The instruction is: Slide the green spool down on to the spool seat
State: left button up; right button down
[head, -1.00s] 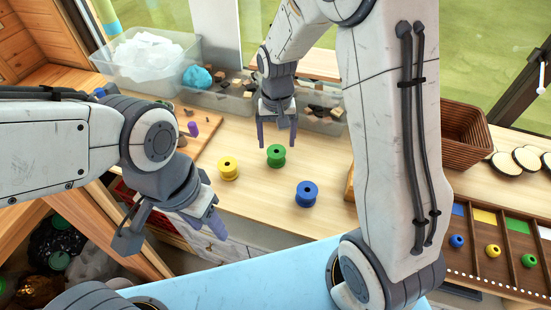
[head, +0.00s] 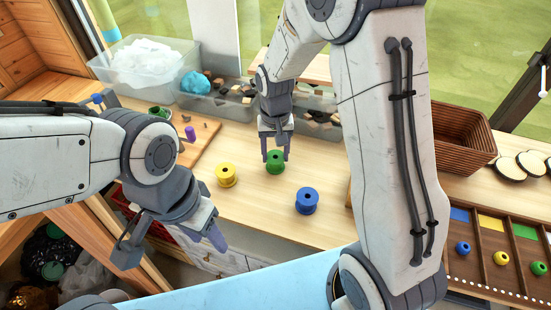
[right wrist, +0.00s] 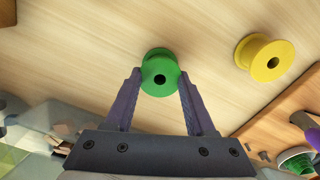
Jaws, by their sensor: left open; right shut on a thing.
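The green spool (head: 275,163) stands upright on the light wooden worktop; its top hole shows in the right wrist view (right wrist: 160,80). My right gripper (head: 276,156) is shut on it from above, one finger on each side. In the right wrist view its fingertips (right wrist: 160,75) press against the spool's flanks. My left gripper (head: 172,244) is open and empty over the front left edge of the worktop. I cannot pick out a spool seat for certain; a purple upright piece (head: 190,133) is on the wooden board at the left.
A yellow spool (head: 226,175) stands left of the green one, a blue spool (head: 307,201) to its right and nearer me. Clear bins (head: 217,103) line the back. A wicker basket (head: 462,137) and a divided tray (head: 490,285) are at the right.

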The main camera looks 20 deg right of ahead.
notch_tip(320, 180, up, 6)
jog(key=p, duration=0.5)
jog(key=shift+f, duration=0.1)
